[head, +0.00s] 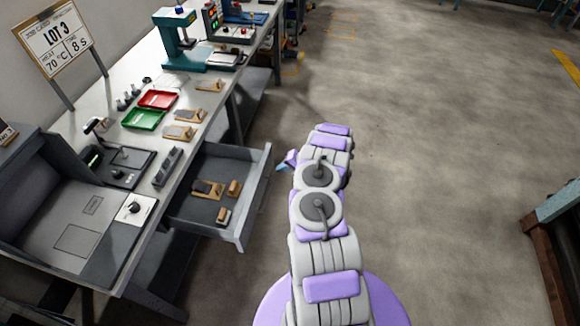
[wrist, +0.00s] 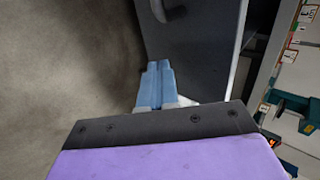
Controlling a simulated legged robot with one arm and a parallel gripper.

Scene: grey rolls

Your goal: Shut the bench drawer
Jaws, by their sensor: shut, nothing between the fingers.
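The bench drawer (head: 218,200) is pulled out from the bench, a grey open box with a few small wooden and dark pieces lying inside. Its front panel faces right, toward my arm. In the wrist view, the drawer's grey front (wrist: 195,50) fills the upper middle, with a dark curved handle (wrist: 172,8) at the top. My gripper (wrist: 160,68) has its blue fingers shut together and empty, pointing at the drawer front. I cannot tell whether they touch it. In the head view, my gripper (head: 284,163) shows small beside the drawer's far front corner, partly hidden by my arm.
The bench top (head: 165,85) carries a red tray (head: 158,99), a green tray (head: 143,119), a teal press (head: 185,45) and a sign (head: 58,40). A wooden-legged table (head: 555,235) stands at the right. The floor between is clear.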

